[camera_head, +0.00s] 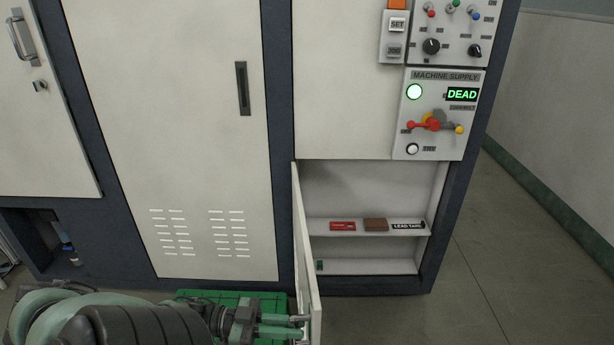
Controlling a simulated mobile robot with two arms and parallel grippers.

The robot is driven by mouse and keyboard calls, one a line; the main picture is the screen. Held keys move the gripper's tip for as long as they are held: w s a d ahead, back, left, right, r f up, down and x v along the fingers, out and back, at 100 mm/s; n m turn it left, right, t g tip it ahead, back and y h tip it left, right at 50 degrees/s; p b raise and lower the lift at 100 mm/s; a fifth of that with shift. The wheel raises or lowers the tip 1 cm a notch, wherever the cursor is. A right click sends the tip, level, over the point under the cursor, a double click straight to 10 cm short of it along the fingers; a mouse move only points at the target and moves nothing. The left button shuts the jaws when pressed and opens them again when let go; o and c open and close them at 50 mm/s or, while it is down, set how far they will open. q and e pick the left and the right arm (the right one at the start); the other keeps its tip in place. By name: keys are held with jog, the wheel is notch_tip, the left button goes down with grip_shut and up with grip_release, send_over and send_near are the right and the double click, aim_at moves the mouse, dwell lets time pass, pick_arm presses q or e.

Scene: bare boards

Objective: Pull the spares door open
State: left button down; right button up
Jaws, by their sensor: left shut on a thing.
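The spares door (307,265) is a pale panel at the bottom of the cabinet, hinged at its left side. It stands swung well out toward me, seen nearly edge-on. The spares compartment (350,188) behind it is open to view, with a shelf (322,226) across it. My left gripper (299,327) comes in low from the left and is shut on the door's outer face near its free edge. The exact grip on the handle is too small to make out. My right gripper is out of view.
A red item (342,226), a brown block (376,224) and a "LEAD TAKE" label (408,225) are at the shelf. A green crate (190,297) lies behind my left arm. The machine supply panel (436,115) reads DEAD. The floor (500,240) at right is clear.

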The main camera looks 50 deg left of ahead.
pick_arm(q)
jog(key=shift+s+f, duration=0.2)
jog(key=shift+s, duration=0.1)
jog(key=c, duration=1.5)
grip_release()
jog(key=shift+o, duration=0.5)
jog(key=shift+a, duration=0.1)
jog(key=shift+w+r, duration=0.1)
jog(key=v, duration=0.7)
jog(key=shift+s+a, duration=0.3)
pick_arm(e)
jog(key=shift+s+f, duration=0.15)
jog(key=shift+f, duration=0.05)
